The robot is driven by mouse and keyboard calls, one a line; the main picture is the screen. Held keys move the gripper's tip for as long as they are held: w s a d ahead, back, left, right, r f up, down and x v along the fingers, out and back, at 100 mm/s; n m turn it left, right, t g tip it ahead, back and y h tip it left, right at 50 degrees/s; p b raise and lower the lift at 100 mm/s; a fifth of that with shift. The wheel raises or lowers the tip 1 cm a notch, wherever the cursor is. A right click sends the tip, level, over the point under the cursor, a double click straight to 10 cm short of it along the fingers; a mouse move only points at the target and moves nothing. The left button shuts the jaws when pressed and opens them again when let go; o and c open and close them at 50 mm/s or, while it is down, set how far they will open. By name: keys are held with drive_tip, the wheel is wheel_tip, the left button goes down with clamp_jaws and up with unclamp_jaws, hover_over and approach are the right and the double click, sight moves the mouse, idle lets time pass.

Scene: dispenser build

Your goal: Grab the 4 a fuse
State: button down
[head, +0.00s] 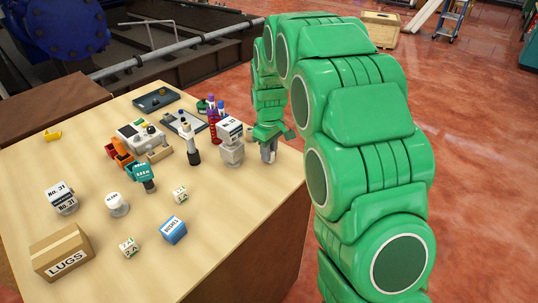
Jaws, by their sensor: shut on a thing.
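My gripper (268,154) is at the right part of the table, low over the top, with its fingers pointing down. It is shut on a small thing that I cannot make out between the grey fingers. Two small white cubes with green marks stand on the table: one near the middle (180,194) and one nearer the front (129,247). The front one seems to read "2 A"; the other's label is too small to be sure of. I cannot identify a 4 A fuse for certain.
A white box on a stand (231,148) is just left of my gripper. Around are a LUGS carton (60,252), a blue WIPES box (173,230), a white jar (117,204), a teal tool (144,176), a dark tray (156,100). The front right tabletop is clear.

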drive_tip(key=shift+r, duration=0.55)
wheel_tip(320, 180, up, 2)
drive_tip(key=shift+r, duration=0.1)
drive_tip(key=s+d+r, duration=0.2)
drive_tip(key=s+r, duration=0.7)
drive_tip(key=s, duration=0.5)
drive_tip(key=shift+r, duration=0.35)
